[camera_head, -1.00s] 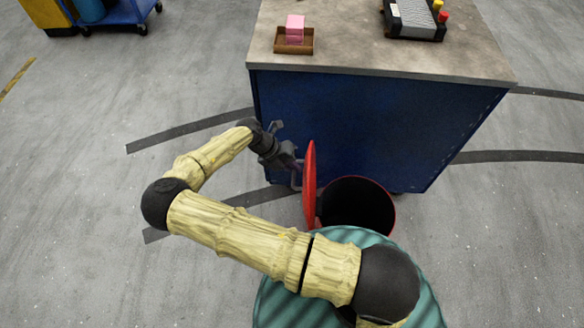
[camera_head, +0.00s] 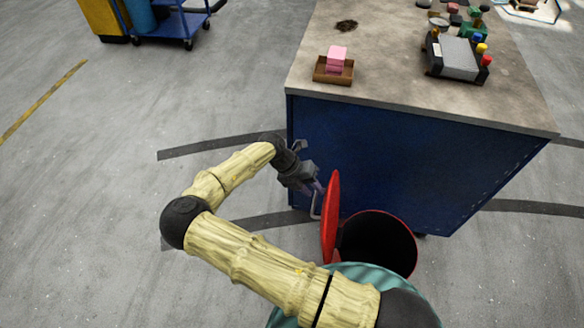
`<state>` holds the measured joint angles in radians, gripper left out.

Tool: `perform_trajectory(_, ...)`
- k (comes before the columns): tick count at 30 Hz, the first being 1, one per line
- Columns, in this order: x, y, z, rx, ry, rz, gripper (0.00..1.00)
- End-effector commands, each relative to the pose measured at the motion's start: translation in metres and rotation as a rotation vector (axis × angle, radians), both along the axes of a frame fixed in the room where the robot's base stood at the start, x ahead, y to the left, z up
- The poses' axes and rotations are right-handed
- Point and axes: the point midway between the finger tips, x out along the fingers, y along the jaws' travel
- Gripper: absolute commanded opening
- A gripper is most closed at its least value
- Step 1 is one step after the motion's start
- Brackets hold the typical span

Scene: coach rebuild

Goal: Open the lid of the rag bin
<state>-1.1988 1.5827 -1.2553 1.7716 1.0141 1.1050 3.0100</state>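The rag bin (camera_head: 410,231) is a red round bin with a dark, open mouth, standing in front of the blue bench. Its red lid (camera_head: 331,217) stands upright on edge at the left side of the mouth, seen nearly edge-on. A grey handle (camera_head: 315,205) sticks out from the lid's left face. My gripper (camera_head: 315,187) is at the left of the lid, right by the handle. The fingers are small and partly hidden, so I cannot tell whether they are closed on the handle. The inside of the bin is too dark to make out.
The blue bench (camera_head: 390,150) stands just behind the bin. On its top are a brown tray (camera_head: 320,75) with pink blocks and a black organizer (camera_head: 457,57). A blue cart (camera_head: 180,25) stands at the far left. The floor at left is clear.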

Motion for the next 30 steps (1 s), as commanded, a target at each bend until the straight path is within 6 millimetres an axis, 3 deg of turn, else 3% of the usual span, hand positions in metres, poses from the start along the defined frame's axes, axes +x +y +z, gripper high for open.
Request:
perform_trajectory(18, 0.014, 0.068, 0.098, -0.001, 0.001, 0.001, 0.32)
perform_trajectory(24, 0.016, 0.076, 0.111, -0.001, 0.002, -0.001, 0.32)
perform_trajectory(30, 0.015, 0.076, 0.112, 0.0, 0.003, -0.002, 0.32)
